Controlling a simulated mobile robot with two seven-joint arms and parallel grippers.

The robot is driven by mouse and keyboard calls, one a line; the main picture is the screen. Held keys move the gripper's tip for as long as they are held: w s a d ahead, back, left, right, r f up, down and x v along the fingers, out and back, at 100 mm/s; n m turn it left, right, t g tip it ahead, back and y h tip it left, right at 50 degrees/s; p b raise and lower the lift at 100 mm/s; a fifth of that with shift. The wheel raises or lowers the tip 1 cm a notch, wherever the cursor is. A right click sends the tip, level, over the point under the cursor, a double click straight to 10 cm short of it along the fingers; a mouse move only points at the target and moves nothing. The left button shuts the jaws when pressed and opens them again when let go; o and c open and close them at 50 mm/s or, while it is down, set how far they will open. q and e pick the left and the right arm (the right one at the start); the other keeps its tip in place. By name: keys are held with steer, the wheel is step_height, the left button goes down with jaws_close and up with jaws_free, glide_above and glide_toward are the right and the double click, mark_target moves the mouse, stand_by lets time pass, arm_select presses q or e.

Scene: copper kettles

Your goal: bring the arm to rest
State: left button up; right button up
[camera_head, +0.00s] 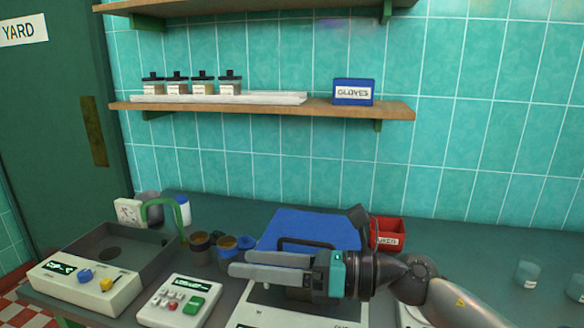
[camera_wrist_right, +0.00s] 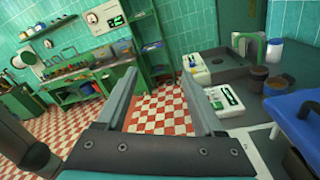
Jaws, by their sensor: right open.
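My right arm comes in from the lower right in the head view. My right gripper (camera_head: 238,263) points left over the bench, in front of a blue lid or box (camera_head: 312,228). Its two long grey fingers are apart with nothing seen between them. In the right wrist view the open fingers of my right gripper (camera_wrist_right: 155,66) frame the red and white checked floor beyond the bench. My left gripper is in neither view.
The grey-green bench (camera_head: 470,232) holds a dark tray unit with knobs (camera_head: 88,286), a white keypad device (camera_head: 178,302), brown and blue cups (camera_head: 200,246) and a red bin (camera_head: 388,226). A wooden shelf (camera_head: 390,109) with jars hangs above. Pale glass jars (camera_head: 527,274) stand at right.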

steer(key=w+d+r+m+t+h, duration=0.15)
steer(key=d+m+t, duration=0.25)
steer(key=m+t, duration=0.55)
steer(key=w+d+r+m+t+h, duration=0.1)
steer(key=w+d+m+t+h, duration=0.35)
steer(key=m, duration=0.75)
steer(key=s+d+f+m+g+h, duration=0.1)
steer(key=s+d+f+m+h, duration=0.2)
steer(key=d+f+m+h, duration=0.4)
steer(key=s+d+f+m+g+h, duration=0.2)
steer(key=s+d+f+m+h, duration=0.15)
steer(key=f+m, duration=0.7)
steer(key=s+d+f+m+g, duration=0.1)
steer(key=s+f+m+g, duration=0.2)
steer(key=s+f+g, duration=0.5)
steer(key=s+d+f+m+g, duration=0.1)
steer(key=s+f+m+g, duration=0.4)
steer(key=s, duration=0.8)
step_height(320, 180, down, 24)
steer(key=s+r+n+t, duration=0.1)
steer(key=s+n, duration=0.1)
steer(key=s+d+f+g+h, duration=0.1)
steer(key=s+d+f, duration=0.1)
steer(key=s+f, duration=1.1)
steer(key=shift+s+d+f, duration=0.2)
steer(key=shift+s+d, duration=0.1)
steer(key=shift+s, duration=0.55)
